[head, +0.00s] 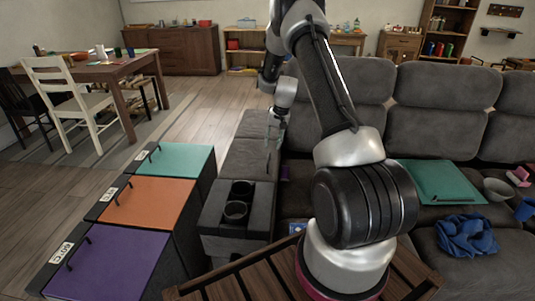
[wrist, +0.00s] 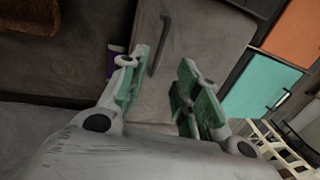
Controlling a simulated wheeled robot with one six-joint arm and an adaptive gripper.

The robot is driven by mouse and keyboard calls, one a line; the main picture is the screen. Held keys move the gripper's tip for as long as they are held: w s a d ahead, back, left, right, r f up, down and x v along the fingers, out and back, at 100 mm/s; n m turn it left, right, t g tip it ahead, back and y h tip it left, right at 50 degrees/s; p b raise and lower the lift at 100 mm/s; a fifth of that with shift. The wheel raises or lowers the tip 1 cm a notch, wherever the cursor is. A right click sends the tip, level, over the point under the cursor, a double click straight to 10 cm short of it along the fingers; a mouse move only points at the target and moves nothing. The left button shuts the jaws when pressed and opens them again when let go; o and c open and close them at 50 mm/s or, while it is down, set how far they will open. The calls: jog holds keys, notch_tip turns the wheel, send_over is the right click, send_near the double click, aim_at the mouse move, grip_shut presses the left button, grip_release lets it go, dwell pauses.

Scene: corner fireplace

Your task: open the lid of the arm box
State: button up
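The arm box is the grey sofa armrest, and its flat lid (head: 248,150) looks shut in the head view. In the wrist view the lid (wrist: 205,40) fills the upper middle, with a dark bar handle (wrist: 160,45) on it. My gripper (head: 277,125) is over the right side of the lid in the head view, pointing down. In the wrist view my gripper (wrist: 163,65) is open, with green-padded fingers apart and nothing held. The handle shows ahead of the gap between the fingers; contact cannot be told.
A console with two cup holders (head: 237,200) adjoins the armrest's front. Left of it stand bins with teal (head: 175,159), orange (head: 145,203) and purple (head: 108,262) lids. The sofa seat at right holds a teal folder (head: 440,182) and blue cloth (head: 466,236).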

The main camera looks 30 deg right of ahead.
aim_at(269, 158)
jog(key=f, duration=0.5)
jog(key=a+f, duration=0.1)
jog(key=f, duration=0.1)
jog(key=shift+w+a+f, duration=0.1)
jog(key=shift+w+f, duration=0.25)
jog(key=shift+w, duration=0.05)
grip_shut()
